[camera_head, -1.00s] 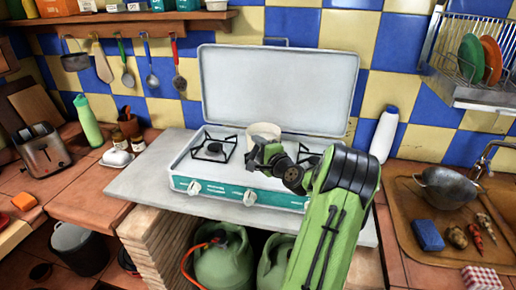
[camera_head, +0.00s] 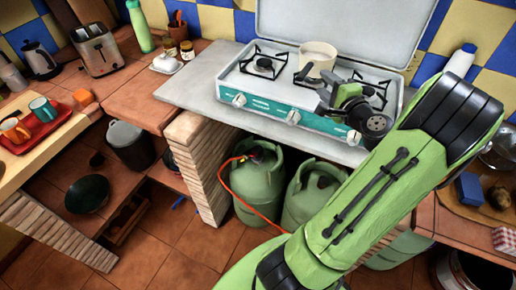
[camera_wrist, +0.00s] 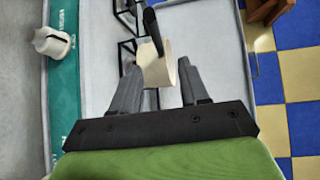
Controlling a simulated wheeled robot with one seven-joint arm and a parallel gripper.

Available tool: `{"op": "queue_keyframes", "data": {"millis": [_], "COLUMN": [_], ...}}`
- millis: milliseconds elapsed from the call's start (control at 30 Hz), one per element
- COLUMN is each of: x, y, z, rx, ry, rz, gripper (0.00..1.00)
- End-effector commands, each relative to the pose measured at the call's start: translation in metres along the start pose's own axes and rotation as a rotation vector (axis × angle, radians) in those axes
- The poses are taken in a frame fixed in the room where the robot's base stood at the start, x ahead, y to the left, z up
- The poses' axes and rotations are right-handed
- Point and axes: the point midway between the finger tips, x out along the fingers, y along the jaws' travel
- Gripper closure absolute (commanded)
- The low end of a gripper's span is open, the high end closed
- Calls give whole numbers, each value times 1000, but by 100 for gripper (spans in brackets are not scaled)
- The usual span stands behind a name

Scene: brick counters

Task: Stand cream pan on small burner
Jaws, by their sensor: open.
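The cream pan (camera_head: 318,56) is on the camping stove (camera_head: 290,113), near the middle of its top towards the back. In the wrist view the cream pan (camera_wrist: 157,68) shows between and beyond my fingertips, with a dark handle (camera_wrist: 152,28) across it. My gripper (camera_head: 333,88) is open, just in front and to the right of the pan in the head view; contact cannot be told. A left burner (camera_head: 264,64) is bare. A right burner (camera_head: 372,92) is partly hidden by my gripper. I cannot tell which burner is small.
The stove's raised lid (camera_head: 345,28) stands behind the burners. Control knobs (camera_head: 293,117) line its teal front. Green gas bottles (camera_head: 258,185) are below the counter. The grey slab (camera_head: 195,85) left of the stove is clear.

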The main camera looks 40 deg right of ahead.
Motion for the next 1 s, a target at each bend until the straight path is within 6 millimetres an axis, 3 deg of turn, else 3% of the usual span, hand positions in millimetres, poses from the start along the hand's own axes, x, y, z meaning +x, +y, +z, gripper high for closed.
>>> {"op": "queue_keyframes", "data": {"millis": [67,133,200,267,300,400,500,600,733,833,1000], "x": [14,24,25,15,4,-37,-92,-149,-202,-221,-225], "y": [0,4,13,21,26,35,38,38,38,40,41], "z": [40,93,154,201,229,286,320,331,323,315,313], "rx": [-95,-240,-424,-594,-709,-1004,-1280,-1500,-1657,-1700,-1708], "ry": [-94,-219,-365,-481,-555,-715,-836,-919,-987,-1015,-1023], "rz": [62,151,253,332,379,471,525,541,531,526,531], "gripper": [55,55,55,55,55,55,55,55,55,55,55]}}
